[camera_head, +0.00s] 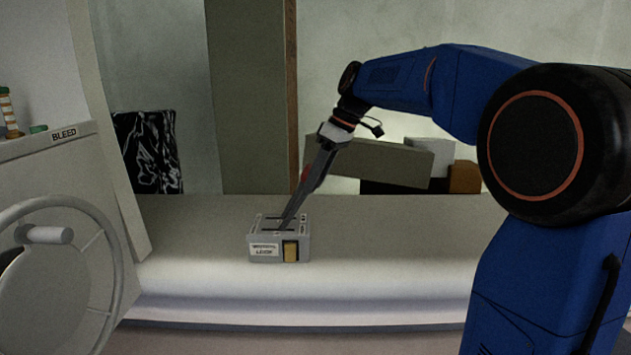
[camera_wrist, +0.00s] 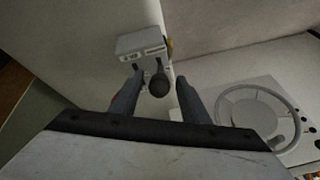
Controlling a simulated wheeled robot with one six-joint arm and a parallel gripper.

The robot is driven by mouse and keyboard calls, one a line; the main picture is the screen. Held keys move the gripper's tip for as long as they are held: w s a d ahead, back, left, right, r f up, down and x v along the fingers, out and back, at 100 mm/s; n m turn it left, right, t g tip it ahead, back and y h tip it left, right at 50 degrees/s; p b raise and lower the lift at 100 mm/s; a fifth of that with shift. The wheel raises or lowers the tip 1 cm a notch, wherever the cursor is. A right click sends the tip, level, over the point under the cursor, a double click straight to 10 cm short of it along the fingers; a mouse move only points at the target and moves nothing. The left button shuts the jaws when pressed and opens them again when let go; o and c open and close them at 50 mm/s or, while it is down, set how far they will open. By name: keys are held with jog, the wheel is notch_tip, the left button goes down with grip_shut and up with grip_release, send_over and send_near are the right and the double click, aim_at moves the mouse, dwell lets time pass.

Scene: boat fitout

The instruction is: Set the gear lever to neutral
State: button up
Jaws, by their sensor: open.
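The grey gear lever box (camera_head: 264,251) stands on the pale bench top, with slots in its upper face and a label and a tan patch on its front. It also shows in the wrist view (camera_wrist: 141,43). The lever's dark round knob (camera_wrist: 159,87) is in the wrist view, between the two fingers. My gripper (camera_wrist: 157,84) is open, one finger on each side of the knob, with a gap visible on the right. In the head view my gripper (camera_head: 286,222) reaches down to the box top and hides the lever. I cannot tell which slot position the lever is in.
A console marked BLEED (camera_head: 62,134) with a handwheel (camera_head: 118,262) stands at the left; the wheel also shows in the wrist view (camera_wrist: 297,122). A grey-green beam (camera_head: 395,160) and blocks lie behind the bench. The bench right of the box is clear.

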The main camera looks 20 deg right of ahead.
jog(key=shift+a+f, duration=0.1)
jog(key=shift+f, duration=0.1)
grip_shut()
jog(key=shift+w+a+r+g+h, duration=0.15)
jog(key=shift+w+a+r+h, duration=0.25)
jog(key=shift+a, duration=0.45)
jog(key=shift+w+a+r+g+h, duration=0.2)
jog(key=shift+a+r+h, duration=0.2)
jog(key=shift+a+h, duration=0.35)
jog(key=shift+w+a+r+g+h, duration=0.15)
jog(key=shift+w+a+r+h, duration=0.2)
jog(key=shift+a, duration=0.6)
jog(key=shift+w+a+r, duration=0.15)
jog(key=shift+w+a, duration=0.05)
jog(key=shift+a, duration=0.55)
jog(key=shift+w+a+r, duration=0.1)
jog(key=shift+w+a, duration=0.15)
jog(key=shift+a, duration=0.45)
jog(key=shift+w+a+r, duration=0.15)
jog(key=shift+w+a, duration=0.05)
jog(key=shift+a, duration=0.55)
